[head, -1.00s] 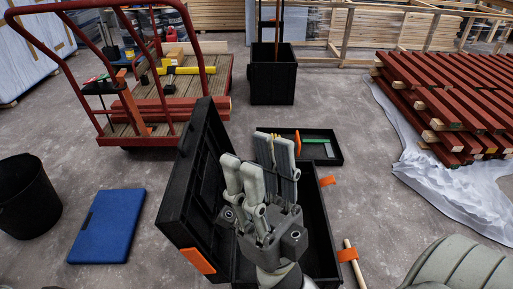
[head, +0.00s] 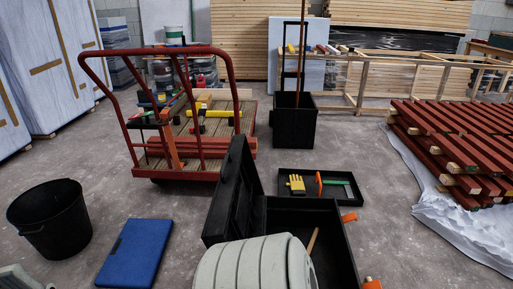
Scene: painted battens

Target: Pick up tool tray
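The tool tray (head: 270,190) is a shallow black tray on the concrete floor, just behind the open black toolbox (head: 350,252). It holds a yellow glove (head: 297,184), an upright orange piece (head: 319,183) and a green-and-grey tool (head: 338,189). The toolbox lid stands open on its left, and a wooden handle shows inside. Neither gripper's fingers are in view. A ribbed grey link of my arm covers the near left part of the toolbox. Another grey part of mine shows at the bottom left corner.
A red cart (head: 180,174) stands behind left, with a black bin (head: 292,130) to its right. A blue case (head: 134,254) and black bucket (head: 48,220) are at left. Red battens (head: 455,140) lie on white sheeting at right. Floor between tray and sheeting is clear.

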